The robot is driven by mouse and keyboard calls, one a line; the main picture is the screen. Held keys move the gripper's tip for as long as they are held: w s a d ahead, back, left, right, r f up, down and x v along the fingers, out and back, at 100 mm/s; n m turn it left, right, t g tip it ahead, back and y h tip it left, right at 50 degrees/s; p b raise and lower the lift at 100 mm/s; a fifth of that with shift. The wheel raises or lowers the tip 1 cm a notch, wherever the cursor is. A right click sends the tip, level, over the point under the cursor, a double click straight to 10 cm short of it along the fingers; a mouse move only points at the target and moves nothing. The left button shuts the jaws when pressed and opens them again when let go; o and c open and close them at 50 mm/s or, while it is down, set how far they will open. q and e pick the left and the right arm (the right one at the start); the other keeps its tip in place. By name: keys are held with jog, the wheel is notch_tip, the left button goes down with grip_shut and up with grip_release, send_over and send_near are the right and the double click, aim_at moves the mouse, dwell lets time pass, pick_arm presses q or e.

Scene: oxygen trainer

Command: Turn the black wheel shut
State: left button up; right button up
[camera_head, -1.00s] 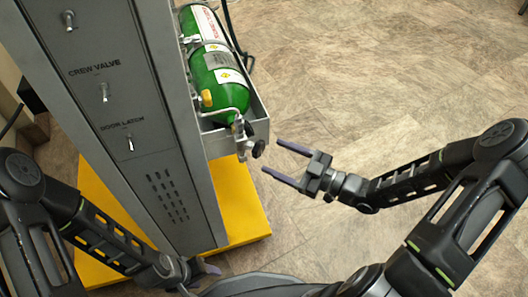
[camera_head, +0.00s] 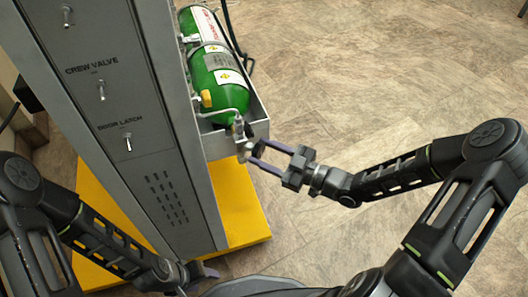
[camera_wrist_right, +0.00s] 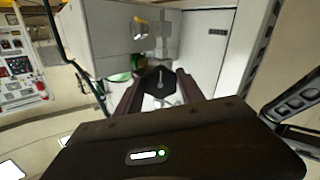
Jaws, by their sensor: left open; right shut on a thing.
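The black wheel (camera_wrist_right: 159,82) is a dark knob on the valve at the near end of the green oxygen cylinder (camera_head: 214,75). In the right wrist view it sits between the two fingers of my right gripper (camera_wrist_right: 158,88), which is shut on it. In the head view the fingers of this gripper (camera_head: 254,155) reach the valve (camera_head: 240,132) from the right and largely hide the wheel. My left gripper (camera_head: 207,272) is open, low in the head view near the foot of the grey cabinet, partly hidden by my own body.
The grey cabinet (camera_head: 115,95) has several toggle switches, labelled CREW VALVE and DOOR LATCH among others. It stands on a yellow base (camera_head: 235,205). A metal tray (camera_head: 222,143) holds the cylinder. A dark hose runs behind it. The floor to the right is clear.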

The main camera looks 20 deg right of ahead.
jog(key=c, duration=0.7)
